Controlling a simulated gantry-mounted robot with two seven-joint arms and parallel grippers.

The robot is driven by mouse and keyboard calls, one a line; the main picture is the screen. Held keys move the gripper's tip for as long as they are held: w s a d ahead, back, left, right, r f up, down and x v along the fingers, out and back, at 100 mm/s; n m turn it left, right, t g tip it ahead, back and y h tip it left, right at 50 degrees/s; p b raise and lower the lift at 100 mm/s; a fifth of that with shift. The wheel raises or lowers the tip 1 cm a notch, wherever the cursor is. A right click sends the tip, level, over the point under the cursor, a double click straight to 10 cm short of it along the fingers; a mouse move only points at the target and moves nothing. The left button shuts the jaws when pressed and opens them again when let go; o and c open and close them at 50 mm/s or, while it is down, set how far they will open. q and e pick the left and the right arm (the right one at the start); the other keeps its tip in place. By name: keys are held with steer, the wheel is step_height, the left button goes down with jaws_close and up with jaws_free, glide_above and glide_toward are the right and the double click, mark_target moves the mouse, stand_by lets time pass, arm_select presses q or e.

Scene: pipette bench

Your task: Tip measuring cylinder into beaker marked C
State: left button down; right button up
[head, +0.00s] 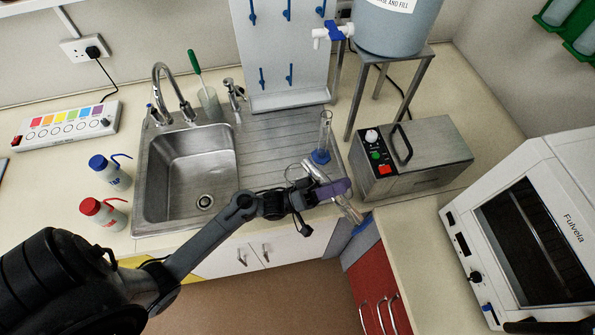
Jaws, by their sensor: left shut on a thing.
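My left gripper (325,190) reaches in over the front edge of the counter, right of the sink. It is shut on a clear, tilted, tube-like glass thing (348,209), which looks like a measuring cylinder; the jaws hide part of it. Another clear, slim cylinder (325,131) with a blue foot (320,157) stands upright on the drainer behind the gripper. A clear, round-rimmed vessel (294,173) shows just left of the jaws, partly hidden; it may be a beaker. I cannot read a letter C on it. My right gripper is not in view.
The steel sink (189,176) lies left of the gripper. A metal heater box (413,158) stands close on the right, with a white oven-like unit (535,225) beyond. A stool (398,62) carries a tank (396,22). Blue-capped (110,174) and red-capped (103,214) bottles stand left.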

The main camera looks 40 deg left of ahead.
arm_select(q)
steer(key=shift+a+r+n+t+p, duration=0.35)
steer(key=shift+a+r+n+t, duration=0.15)
steer(key=shift+n+t, duration=0.3)
steer(key=shift+f+n+y, duration=0.2)
steer(key=shift+n+y, duration=0.1)
steer(key=shift+f+n+t+y+b, duration=0.2)
steer(key=shift+f+n+t+b, duration=0.1)
steer(key=shift+n+t, duration=0.3)
steer(key=shift+f+n+t+y+b, duration=0.2)
steer(key=shift+f+n+t, duration=0.05)
steer(key=shift+n+t, duration=0.3)
steer(key=shift+r, duration=0.1)
steer(key=shift+w+d, duration=0.15)
steer(key=shift+d, duration=0.55)
steer(key=shift+r+n+t+y, duration=0.15)
steer(key=shift+n+t+y, duration=0.15)
steer(key=shift+n, duration=0.15)
steer(key=shift+r+n+t+y+p, duration=0.2)
steer(key=shift+n+t+y+p, duration=0.2)
steer(key=shift+n+p, duration=0.1)
